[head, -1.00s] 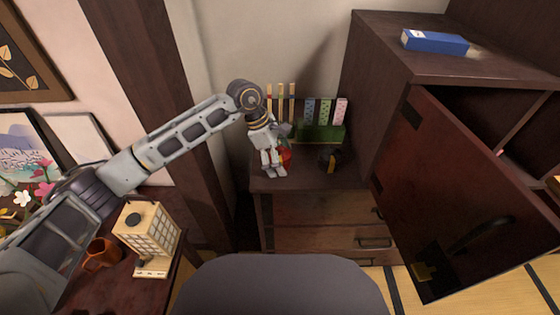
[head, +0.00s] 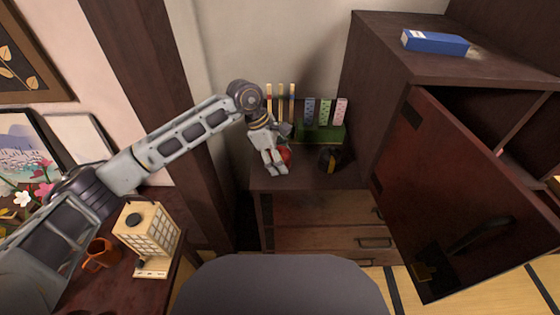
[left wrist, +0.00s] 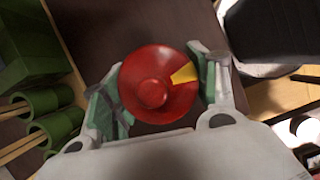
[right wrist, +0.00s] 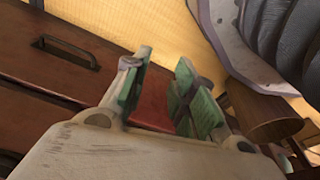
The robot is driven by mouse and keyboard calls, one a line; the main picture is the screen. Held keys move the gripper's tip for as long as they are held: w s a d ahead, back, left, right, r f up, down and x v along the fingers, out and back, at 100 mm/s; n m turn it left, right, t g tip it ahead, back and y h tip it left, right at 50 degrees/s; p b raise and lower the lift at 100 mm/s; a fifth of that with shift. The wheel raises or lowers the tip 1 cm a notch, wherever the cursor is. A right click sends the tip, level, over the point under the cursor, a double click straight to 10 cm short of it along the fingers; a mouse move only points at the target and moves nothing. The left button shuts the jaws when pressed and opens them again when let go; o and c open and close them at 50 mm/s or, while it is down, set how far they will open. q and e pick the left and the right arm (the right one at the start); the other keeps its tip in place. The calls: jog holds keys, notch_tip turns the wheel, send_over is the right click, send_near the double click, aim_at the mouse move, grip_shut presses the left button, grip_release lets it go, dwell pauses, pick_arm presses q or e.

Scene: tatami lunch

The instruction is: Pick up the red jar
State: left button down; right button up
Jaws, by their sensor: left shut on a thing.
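The red jar (left wrist: 150,92) is round, with a knob on its lid and a yellow mark on its side. In the left wrist view it sits between the green pads of my left gripper (left wrist: 158,88), which is shut on it. In the head view the jar (head: 285,154) shows partly behind my left gripper (head: 276,168), at the top of the small drawer cabinet; I cannot tell whether it touches that top. My right gripper (right wrist: 166,95) shows in the right wrist view with its fingers apart; a reddish surface is visible between them.
The drawer cabinet (head: 315,210) stands against the wall. On it are a dark item (head: 328,159) with a yellow mark, and a green holder (head: 318,134). A tall cabinet with an open door (head: 455,190) stands at right. A lamp (head: 148,232) is at lower left.

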pick_arm(q)
jog(key=shift+r, duration=0.1)
